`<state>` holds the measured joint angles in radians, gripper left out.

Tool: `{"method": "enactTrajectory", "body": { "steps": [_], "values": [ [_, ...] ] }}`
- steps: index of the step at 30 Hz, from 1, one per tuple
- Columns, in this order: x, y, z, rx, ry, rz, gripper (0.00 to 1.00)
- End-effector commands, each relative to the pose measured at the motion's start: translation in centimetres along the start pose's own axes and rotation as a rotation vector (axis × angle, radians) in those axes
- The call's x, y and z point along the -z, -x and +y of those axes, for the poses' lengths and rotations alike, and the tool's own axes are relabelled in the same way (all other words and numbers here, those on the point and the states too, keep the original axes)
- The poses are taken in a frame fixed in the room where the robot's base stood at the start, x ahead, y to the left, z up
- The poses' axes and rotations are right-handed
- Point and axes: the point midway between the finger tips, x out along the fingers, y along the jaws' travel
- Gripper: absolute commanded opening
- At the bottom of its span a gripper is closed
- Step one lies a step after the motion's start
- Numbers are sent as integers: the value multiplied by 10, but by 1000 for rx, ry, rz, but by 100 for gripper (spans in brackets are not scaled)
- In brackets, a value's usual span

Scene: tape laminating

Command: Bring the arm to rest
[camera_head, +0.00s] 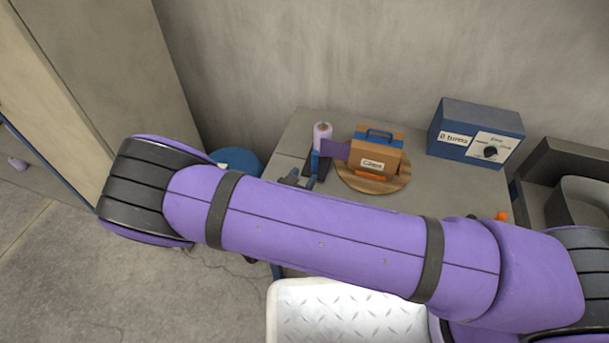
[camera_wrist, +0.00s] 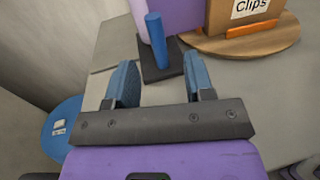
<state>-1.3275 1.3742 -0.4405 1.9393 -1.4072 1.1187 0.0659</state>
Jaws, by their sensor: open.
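My arm, purple with dark bands, stretches across the head view and hides much of the table's front. My gripper (camera_wrist: 162,85) is open in the wrist view, its two blue fingers apart with nothing between them. In the head view the gripper (camera_head: 297,178) shows only in part behind the arm. Beyond the fingers stands a blue post (camera_wrist: 156,38) on a dark base, beside the lilac roll (camera_head: 322,137). A purple strip (camera_head: 335,149) runs from the roll toward a brown box labelled Clips (camera_head: 375,158), which sits on a round wooden board (camera_head: 403,178).
The grey table (camera_head: 436,193) stands against a concrete wall. A blue box with a dial (camera_head: 474,133) is at its back right. A blue round stool (camera_head: 238,161) is left of the table. A white tray (camera_head: 345,312) lies below the arm. Dark bins stand at the right.

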Motion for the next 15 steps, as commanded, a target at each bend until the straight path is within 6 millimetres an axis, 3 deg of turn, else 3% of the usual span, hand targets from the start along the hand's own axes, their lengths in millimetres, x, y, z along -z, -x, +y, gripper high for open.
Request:
{"method": "enactTrajectory", "body": {
  "steps": [11,15],
  "values": [
    [-2,-1,0,5,-4,2,48],
    [-17,-8,-3,65,-49,25,48]
  ]
}}
